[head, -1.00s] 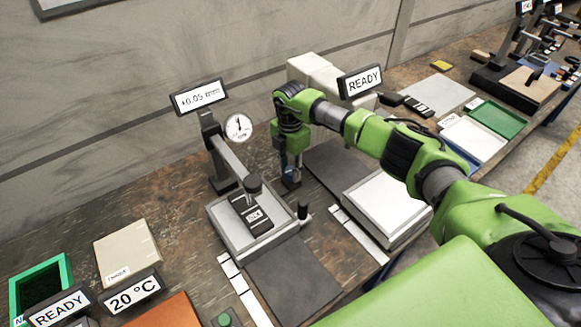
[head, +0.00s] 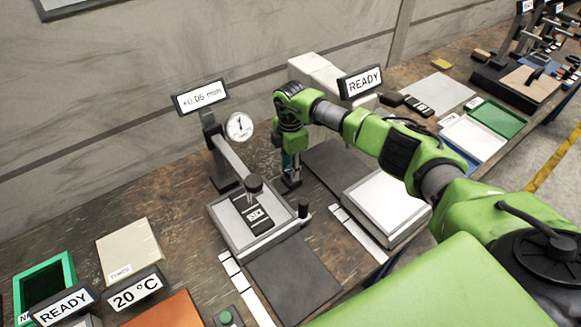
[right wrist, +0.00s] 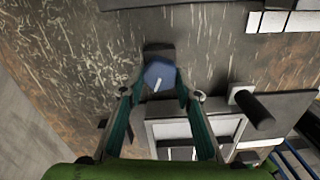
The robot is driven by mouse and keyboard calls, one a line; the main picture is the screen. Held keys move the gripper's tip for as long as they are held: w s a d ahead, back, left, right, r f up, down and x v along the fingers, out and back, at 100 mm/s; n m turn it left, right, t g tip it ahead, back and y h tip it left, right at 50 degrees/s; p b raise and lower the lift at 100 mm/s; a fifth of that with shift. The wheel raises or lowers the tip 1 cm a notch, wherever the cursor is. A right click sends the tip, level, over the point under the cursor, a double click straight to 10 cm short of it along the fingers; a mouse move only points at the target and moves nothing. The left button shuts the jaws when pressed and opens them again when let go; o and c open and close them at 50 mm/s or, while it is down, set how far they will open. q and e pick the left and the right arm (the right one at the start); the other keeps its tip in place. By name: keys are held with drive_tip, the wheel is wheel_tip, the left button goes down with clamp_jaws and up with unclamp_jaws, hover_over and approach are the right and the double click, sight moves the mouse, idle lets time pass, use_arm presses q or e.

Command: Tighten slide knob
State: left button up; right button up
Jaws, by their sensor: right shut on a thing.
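The slide knob (right wrist: 160,75) is a blue, faceted knob with a white pointer line, on a dark block. It shows between the fingertips of my right gripper (right wrist: 158,88) in the right wrist view, and the fingers are shut on it. In the head view my right gripper (head: 290,170) points down to the right of the dial stand (head: 225,165) and mostly hides the knob. The round dial gauge (head: 239,127) hangs on the stand, and the display (head: 200,97) above reads +0.05 mm. My left gripper is not in view.
A grey stage (head: 232,236) with a dark labelled block (head: 255,213) stands just left of my right gripper. A white-topped box (head: 385,200) is to the right. Dark mats (head: 295,275) lie in front.

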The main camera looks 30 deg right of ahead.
drive_tip(key=o, duration=1.1)
wheel_tip(320, 180, up, 12)
